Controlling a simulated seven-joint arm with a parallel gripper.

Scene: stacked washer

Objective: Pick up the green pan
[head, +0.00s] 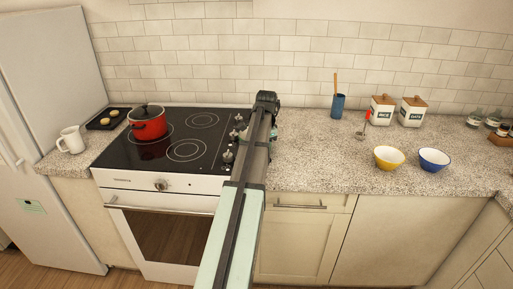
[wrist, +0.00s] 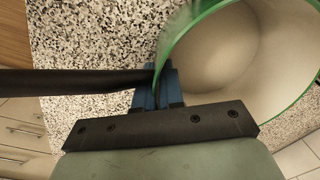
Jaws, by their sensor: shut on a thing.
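The green pan (wrist: 225,50) shows in the wrist view at the upper right, with a bright green rim and a cream inside. My gripper (wrist: 157,92) has blue fingers closed on the pan's rim at its left side. A dark bar (wrist: 75,82), which looks like the pan's handle, runs from the left edge of the wrist view to the rim by the fingers. In the head view my arm hides my fingers and most or all of the pan. I cannot tell whether the pan touches the counter.
The speckled counter (head: 310,165) has free room right of my arm. The black cooktop (head: 175,150) with a red pot (head: 147,127) is to the left. A yellow bowl (head: 389,158), a blue bowl (head: 434,159) and a blue utensil cup (head: 338,106) stand to the right.

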